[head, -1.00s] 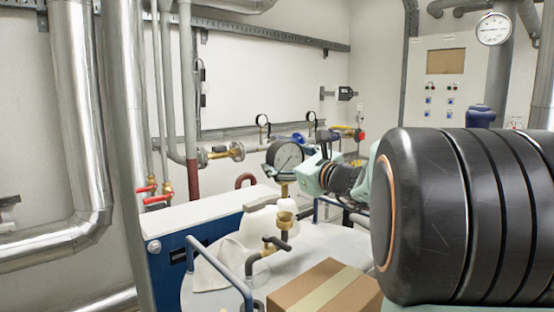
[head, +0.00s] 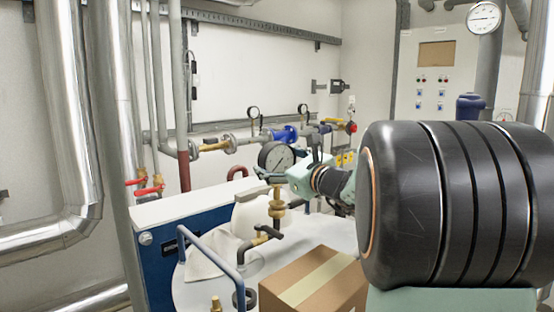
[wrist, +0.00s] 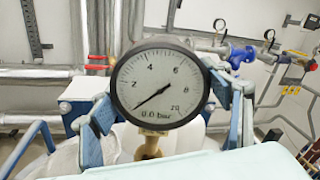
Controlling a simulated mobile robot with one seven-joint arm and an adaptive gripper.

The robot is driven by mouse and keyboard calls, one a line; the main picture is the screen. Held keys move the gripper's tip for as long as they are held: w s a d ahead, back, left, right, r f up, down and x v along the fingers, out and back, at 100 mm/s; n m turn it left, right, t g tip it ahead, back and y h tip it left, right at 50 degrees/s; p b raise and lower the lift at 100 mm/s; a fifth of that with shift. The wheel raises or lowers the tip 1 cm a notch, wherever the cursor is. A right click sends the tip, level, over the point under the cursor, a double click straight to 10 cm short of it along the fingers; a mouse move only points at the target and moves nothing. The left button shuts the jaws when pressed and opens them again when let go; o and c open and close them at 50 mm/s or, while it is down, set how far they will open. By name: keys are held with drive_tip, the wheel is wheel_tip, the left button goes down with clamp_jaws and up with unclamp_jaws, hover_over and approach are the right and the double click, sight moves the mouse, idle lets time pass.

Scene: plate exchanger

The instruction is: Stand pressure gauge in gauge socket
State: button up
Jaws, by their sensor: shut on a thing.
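The pressure gauge (head: 276,157) has a round white dial, a black rim and a brass stem. It is upright in my gripper (head: 277,175), which is shut on it. In the wrist view the dial (wrist: 158,85) faces me, with the gripper fingers (wrist: 160,100) on both sides. The brass gauge socket (head: 277,211) tops a pipe with a dark-handled valve. The stem is directly above the socket and their brass parts look joined in the head view. I cannot tell how deep the stem sits; the wrist view hides its lower end.
A cardboard box (head: 313,282) stands in front of the socket pipe. A blue handrail (head: 215,255) is to the left. Wall piping with small gauges (head: 253,113) runs behind.

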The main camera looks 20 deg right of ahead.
drive_tip(key=shift+f+b, duration=1.8)
drive_tip(key=shift+f, duration=0.3)
drive_tip(key=o, duration=1.6)
drive_tip(key=shift+o, duration=0.6)
drive_tip(key=shift+f, duration=0.2)
drive_tip(key=v, duration=1.2)
drive_tip(key=shift+s+r, duration=0.1)
